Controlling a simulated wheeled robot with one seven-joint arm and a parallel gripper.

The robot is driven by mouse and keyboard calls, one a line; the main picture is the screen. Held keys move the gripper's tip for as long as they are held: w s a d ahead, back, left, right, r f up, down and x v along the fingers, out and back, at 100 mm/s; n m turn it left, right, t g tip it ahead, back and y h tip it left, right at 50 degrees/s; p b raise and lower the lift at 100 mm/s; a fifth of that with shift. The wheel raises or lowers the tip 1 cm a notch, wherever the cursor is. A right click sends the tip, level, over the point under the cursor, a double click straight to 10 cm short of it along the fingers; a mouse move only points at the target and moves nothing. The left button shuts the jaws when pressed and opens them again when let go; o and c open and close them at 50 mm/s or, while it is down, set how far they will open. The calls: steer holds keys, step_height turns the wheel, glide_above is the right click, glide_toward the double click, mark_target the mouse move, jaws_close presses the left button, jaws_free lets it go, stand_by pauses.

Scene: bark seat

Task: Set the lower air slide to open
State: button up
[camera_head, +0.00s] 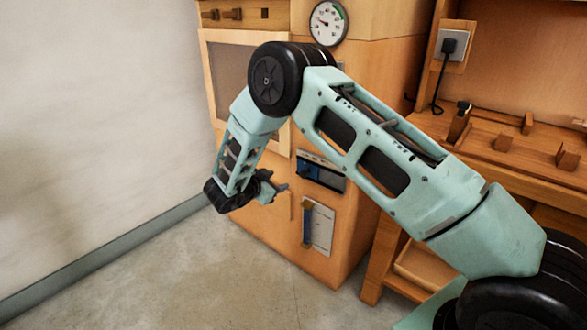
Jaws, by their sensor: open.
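A wooden stove-like cabinet (270,235) stands at the centre. On its front, low down, a dark and silver horizontal plate (330,178) has a blue part at its left. It looks like an air slide, but its setting is too small to read. Below it, a pale label panel (322,228) has an upright blue strip (307,224) at its left edge. I cannot tell for certain which is the lower air slide. My gripper (280,190) is open and appears empty, in front of the cabinet, left of the plate and above the label panel.
A round gauge (328,22) and a framed door (225,65) sit higher on the cabinet, the door partly behind my arm. A wooden bench (500,125) with small blocks and a plugged-in cord (438,88) is at the right. The floor (200,285) in front is clear.

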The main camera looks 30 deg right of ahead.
mark_target(303, 174)
steer(key=b+x, duration=0.2)
steer(key=x, duration=1.4)
steer(key=shift+w+d+b, duration=0.15)
steer(key=shift+b, duration=0.15)
